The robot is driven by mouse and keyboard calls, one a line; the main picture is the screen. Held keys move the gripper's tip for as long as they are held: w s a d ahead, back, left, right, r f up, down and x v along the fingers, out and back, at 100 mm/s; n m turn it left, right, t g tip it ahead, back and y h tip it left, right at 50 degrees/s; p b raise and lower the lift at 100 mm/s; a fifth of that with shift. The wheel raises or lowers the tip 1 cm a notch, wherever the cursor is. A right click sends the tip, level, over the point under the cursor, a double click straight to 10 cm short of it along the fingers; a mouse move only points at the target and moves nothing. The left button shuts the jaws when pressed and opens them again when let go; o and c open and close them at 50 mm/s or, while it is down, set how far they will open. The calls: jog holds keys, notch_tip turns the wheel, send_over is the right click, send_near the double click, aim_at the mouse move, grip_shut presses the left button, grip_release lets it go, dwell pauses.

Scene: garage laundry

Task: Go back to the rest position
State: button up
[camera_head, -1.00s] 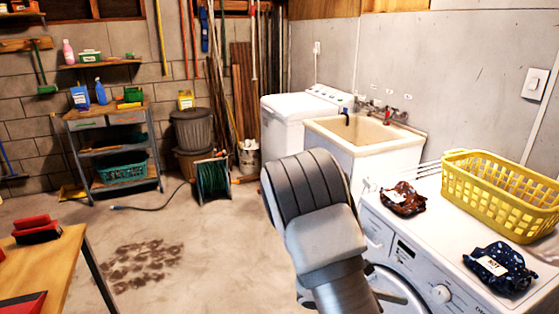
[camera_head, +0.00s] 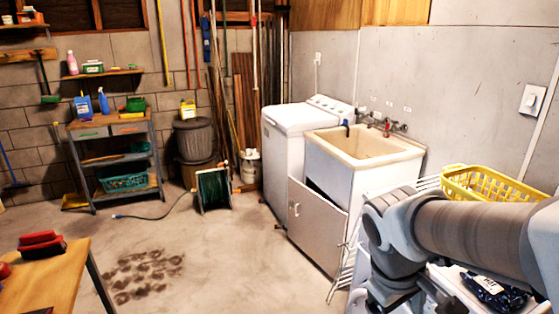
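A dark blue patterned cloth (camera_head: 490,292) with a white label shows below the arm.
The utility sink (camera_head: 365,143) stands beside a white top-loading washer (camera_head: 290,150). The cabinet door (camera_head: 315,228) below the sink is visible. A wooden table (camera_head: 45,280) with red items is at the lower left. The concrete floor between is clear apart from a dark stain (camera_head: 145,273).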

jog(key=s+a+r+m+t+y+p, duration=0.1)
jog(key=s+a+r+m+t+y, duration=0.2)
jog(key=r, duration=0.5)
jog(key=shift+s+a+r+m+t+p, duration=0.35)
jog(key=shift+s+a+m+t, duration=0.3)
jog(key=shift+a, duration=0.4)
jog(key=shift+w, duration=0.15)
